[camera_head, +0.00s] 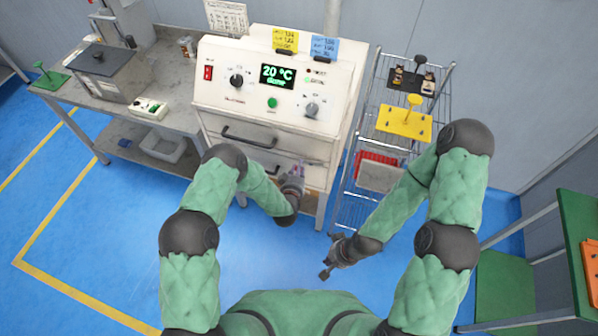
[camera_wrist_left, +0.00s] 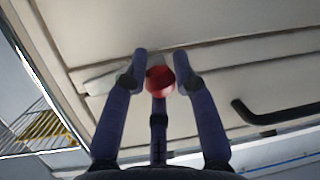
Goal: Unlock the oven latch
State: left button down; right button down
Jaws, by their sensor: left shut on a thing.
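The white oven (camera_head: 215,95) stands against the wall, with its display reading 20 °C. My left gripper (camera_head: 302,168) is at the right side of the oven's front, below the control panel. The latch's own shape behind the knob is mostly hidden. My right gripper (camera_head: 328,270) hangs low over the blue floor, away from the oven; its finger opening is too small to read.
A black bar handle (camera_head: 248,137) is on the oven front, left of my left gripper; a dark handle (camera_wrist_left: 275,116) also shows in the left wrist view. A wire rack (camera_head: 350,205) with a yellow plate (camera_head: 400,126) stands to the right. A grey bench (camera_head: 180,75) is to the left.

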pick_arm(q)
jog(key=shift+r+m, duration=0.1)
jog(key=shift+m, duration=0.4)
jog(key=c, duration=1)
grip_release()
jog(key=shift+r, duration=0.1)
jog(key=shift+s, duration=0.1)
jog(key=v, duration=1.2)
jog(key=shift+d, duration=0.15)
